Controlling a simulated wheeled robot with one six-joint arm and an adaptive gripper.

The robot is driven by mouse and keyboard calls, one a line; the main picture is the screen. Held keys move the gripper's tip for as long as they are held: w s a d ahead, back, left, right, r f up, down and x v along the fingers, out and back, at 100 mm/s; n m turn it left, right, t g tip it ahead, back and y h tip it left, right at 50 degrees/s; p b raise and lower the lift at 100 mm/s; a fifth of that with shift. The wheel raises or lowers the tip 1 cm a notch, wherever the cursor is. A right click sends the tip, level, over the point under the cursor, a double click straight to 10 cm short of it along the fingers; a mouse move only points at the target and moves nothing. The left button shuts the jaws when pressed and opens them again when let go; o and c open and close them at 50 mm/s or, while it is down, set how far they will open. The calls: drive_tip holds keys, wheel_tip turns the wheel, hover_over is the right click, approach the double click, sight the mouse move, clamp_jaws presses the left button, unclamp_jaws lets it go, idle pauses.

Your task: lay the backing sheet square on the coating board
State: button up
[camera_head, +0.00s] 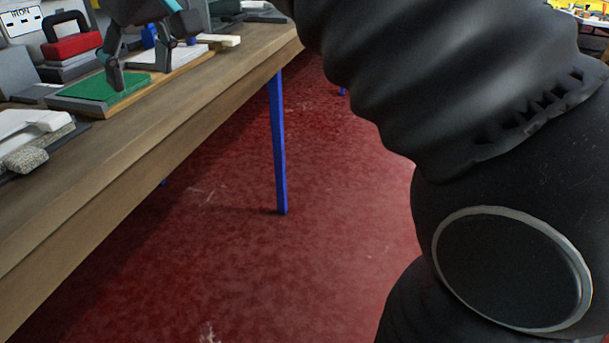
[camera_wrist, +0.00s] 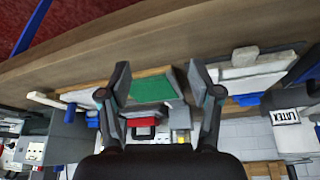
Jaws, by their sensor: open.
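A flat green sheet (camera_head: 103,87) lies near the front of the workbench on a grey and wood-edged board (camera_head: 128,103). It also shows in the wrist view (camera_wrist: 152,89). A white sheet (camera_head: 168,56) lies to its right in the head view on a wood-edged base; it shows at left in the wrist view (camera_wrist: 88,73). I cannot tell for certain which is the backing sheet. My gripper (camera_head: 139,78) is open and empty, with its fingers spread above the green sheet. In the wrist view my gripper (camera_wrist: 161,82) has a finger on each side of the green sheet; contact cannot be told.
A white slab (camera_head: 30,123) with a stone-like block (camera_head: 27,160) lies at left. The bench's front strip (camera_head: 130,140) is clear.

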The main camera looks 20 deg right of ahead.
drive_tip(key=s+d+f+m+h, duration=0.1)
drive_tip(key=s+d+f+m, duration=0.1)
drive_tip(key=s+d+f, duration=0.3)
drive_tip(key=s+d+f+m+t, duration=0.1)
drive_tip(key=s+d+f, duration=0.5)
drive_tip(key=f, duration=0.7)
drive_tip(key=s+d+f+m+h, duration=0.1)
drive_tip(key=s+d+f+m, duration=0.2)
drive_tip(key=f, duration=0.6)
drive_tip(key=s+d, duration=0.2)
drive_tip(key=d, duration=0.1)
drive_tip(key=shift+s+m+t+h, duration=0.3)
drive_tip(key=shift+s, duration=0.05)
